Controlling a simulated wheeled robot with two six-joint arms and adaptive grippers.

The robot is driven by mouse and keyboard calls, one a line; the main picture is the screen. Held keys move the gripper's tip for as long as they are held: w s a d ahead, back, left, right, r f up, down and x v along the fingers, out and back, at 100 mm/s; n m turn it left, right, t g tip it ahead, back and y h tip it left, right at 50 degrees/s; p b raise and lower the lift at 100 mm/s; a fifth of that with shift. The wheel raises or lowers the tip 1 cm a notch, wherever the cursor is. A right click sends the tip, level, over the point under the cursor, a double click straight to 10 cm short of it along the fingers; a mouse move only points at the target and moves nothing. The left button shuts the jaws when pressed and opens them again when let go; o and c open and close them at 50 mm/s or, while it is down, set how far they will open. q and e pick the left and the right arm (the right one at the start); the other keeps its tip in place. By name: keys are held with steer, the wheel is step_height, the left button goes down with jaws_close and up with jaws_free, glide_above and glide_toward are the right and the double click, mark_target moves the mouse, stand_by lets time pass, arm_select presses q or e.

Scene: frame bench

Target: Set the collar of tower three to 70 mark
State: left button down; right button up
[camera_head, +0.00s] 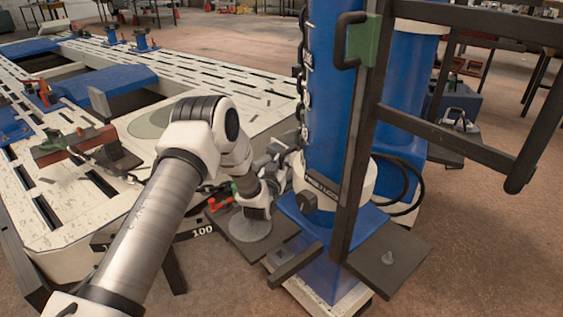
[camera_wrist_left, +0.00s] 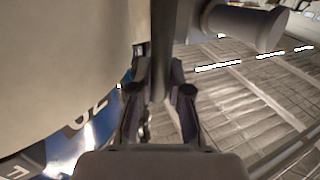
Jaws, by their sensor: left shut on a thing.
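A blue tower (camera_head: 335,110) stands upright right of centre in the head view. A cream collar (camera_head: 352,183) sits low around it, with a dark knob (camera_head: 308,203) on its front. My left gripper (camera_head: 284,155) is at the collar's left side, partly hidden by its own wrist. In the left wrist view my left gripper (camera_wrist_left: 160,95) is shut on a dark bar handle (camera_wrist_left: 159,45) beside the cream collar (camera_wrist_left: 60,45). My right gripper is out of view.
A dark metal frame (camera_head: 450,130) stands close in front of and right of the tower. A long white slotted bench (camera_head: 60,205) fills the left, with a red clamp (camera_head: 72,146) on it. Bare floor (camera_head: 490,240) lies to the right.

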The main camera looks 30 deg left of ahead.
arm_select(q)
steer(key=c, duration=1.4)
jaws_free()
steer(key=shift+w, duration=0.1)
steer(key=shift+o, duration=0.2)
steer(key=v, duration=1.2)
